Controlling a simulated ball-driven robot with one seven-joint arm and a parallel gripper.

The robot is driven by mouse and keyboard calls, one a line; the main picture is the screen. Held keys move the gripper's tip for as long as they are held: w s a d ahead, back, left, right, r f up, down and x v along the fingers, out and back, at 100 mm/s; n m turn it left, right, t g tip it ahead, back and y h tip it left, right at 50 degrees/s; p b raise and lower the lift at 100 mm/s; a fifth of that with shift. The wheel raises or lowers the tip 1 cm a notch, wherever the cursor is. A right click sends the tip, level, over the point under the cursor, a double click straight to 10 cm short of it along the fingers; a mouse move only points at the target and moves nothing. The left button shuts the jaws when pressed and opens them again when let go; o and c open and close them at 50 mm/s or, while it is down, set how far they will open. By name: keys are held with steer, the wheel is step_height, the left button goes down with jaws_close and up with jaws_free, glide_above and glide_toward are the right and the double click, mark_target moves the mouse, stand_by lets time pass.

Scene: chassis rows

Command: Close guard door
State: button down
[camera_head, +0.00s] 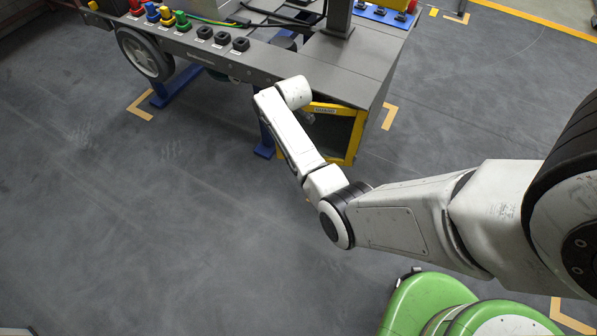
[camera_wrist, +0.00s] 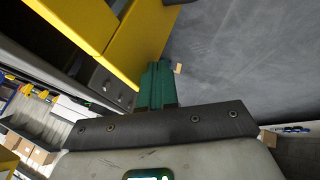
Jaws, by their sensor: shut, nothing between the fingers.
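The guard door (camera_head: 357,136) is a yellow frame with a small label on its top bar, at the near corner of the grey chassis. My arm covers its left part in the head view, so I cannot tell how far it stands open. In the wrist view a large yellow part (camera_wrist: 146,42), apparently the door, fills the upper left. My gripper (camera_wrist: 158,66) has green fingers that are shut and empty, close beside the yellow part's lower edge. I cannot tell whether they touch. In the head view the fingers are hidden behind my arm.
The chassis (camera_head: 250,62) carries a row of coloured and black connectors, with a wheel (camera_head: 145,53) on its left and blue supports (camera_head: 177,86) below. Tan corner marks lie on the floor. The grey floor (camera_head: 130,220) left and in front is clear.

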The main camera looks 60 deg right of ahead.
steer(key=w+d+m+g+h+b, duration=0.1)
steer(key=w+d+m+b, duration=0.1)
steer(key=d, duration=0.5)
steer(key=shift+w+d+m+h+b, duration=0.15)
steer(key=shift+m+h+b, duration=0.25)
steer(key=shift+b, duration=0.7)
